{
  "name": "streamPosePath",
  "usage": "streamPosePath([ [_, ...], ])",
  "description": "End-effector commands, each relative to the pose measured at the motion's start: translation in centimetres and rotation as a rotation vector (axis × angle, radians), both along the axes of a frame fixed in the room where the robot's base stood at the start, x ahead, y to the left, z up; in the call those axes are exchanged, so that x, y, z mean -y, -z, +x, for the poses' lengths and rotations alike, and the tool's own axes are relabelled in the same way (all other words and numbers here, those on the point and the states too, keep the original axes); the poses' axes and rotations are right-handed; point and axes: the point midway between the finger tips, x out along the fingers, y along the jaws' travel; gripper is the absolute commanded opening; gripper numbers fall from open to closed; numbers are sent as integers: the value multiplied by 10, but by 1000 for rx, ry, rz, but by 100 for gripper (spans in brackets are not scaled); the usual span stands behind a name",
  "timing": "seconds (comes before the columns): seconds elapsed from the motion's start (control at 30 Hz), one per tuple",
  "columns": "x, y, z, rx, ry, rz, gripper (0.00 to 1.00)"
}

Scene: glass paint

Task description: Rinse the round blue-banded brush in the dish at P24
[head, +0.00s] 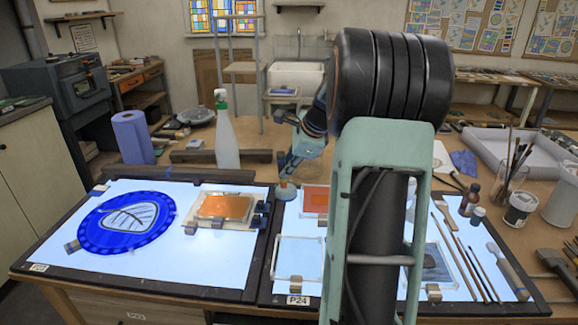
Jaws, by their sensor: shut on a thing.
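A clear, square shallow dish (298,258) lies on the lit panel just behind the P24 label (298,300). My gripper is behind this dish and apart from it. Several brushes (455,240) lie at the right of the panel; no blue band can be made out on them. My arm hides the panel's middle.
An orange dish (315,199) and a grey-filled dish (436,262) lie on the same panel. The left panel holds a blue disc (126,222) and an orange tray (226,206).

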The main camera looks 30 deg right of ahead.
Motion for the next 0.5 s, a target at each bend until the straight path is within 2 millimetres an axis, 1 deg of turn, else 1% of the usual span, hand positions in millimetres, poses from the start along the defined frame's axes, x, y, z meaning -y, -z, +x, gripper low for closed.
streamPosePath([
  [0.3,11,0,-8,1,0,0,0],
  [0.5,7,-1,-5,0,-1,-1,0],
])
